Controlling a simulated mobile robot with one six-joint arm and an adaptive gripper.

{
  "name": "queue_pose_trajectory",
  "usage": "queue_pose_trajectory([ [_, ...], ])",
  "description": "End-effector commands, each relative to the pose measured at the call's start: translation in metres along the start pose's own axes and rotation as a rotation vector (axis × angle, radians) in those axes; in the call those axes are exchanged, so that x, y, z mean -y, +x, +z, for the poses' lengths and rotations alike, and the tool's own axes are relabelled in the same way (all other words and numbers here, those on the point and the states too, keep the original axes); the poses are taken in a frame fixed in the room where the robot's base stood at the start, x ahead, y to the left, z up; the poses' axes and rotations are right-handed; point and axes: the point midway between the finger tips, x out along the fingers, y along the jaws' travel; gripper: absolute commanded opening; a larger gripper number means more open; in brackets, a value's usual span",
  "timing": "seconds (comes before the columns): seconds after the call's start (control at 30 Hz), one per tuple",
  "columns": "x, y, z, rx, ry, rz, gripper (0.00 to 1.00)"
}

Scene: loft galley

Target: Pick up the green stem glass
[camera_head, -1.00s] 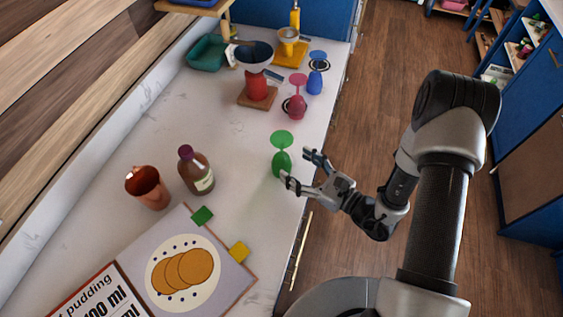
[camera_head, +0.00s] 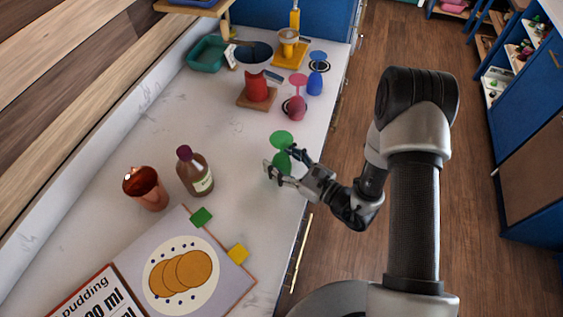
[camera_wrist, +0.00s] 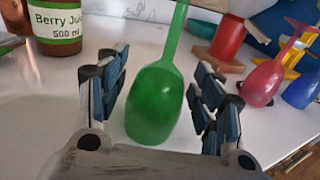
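The green stem glass (camera_head: 281,162) stands upside down on the white counter, its bowl low and its flat foot on top. In the wrist view the green glass (camera_wrist: 154,101) is in the middle, between the two fingers, with its stem rising out of the top edge. My gripper (camera_head: 284,161) is open around the bowl in the head view. In the wrist view a gap shows between the glass and each finger of my gripper (camera_wrist: 160,95). The foot is out of the wrist view.
A juice bottle (camera_head: 195,171) and a copper cup (camera_head: 145,188) stand left of the glass. A pink glass (camera_head: 296,106), a blue glass (camera_head: 315,82) and a red object (camera_head: 256,87) on a board stand behind. An open book (camera_head: 187,265) lies in front.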

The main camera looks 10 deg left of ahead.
Motion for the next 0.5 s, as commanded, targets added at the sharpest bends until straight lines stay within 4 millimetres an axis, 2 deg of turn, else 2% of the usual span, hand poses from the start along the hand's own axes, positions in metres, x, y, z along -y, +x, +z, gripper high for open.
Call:
queue_pose_trajectory([
  [0.07, -0.0001, -0.0001, -0.0002, 0.0, 0.0, 0.0, 0.53],
  [0.5, -0.0002, -0.0002, -0.0003, 0.0, 0.001, 0.0, 0.23],
])
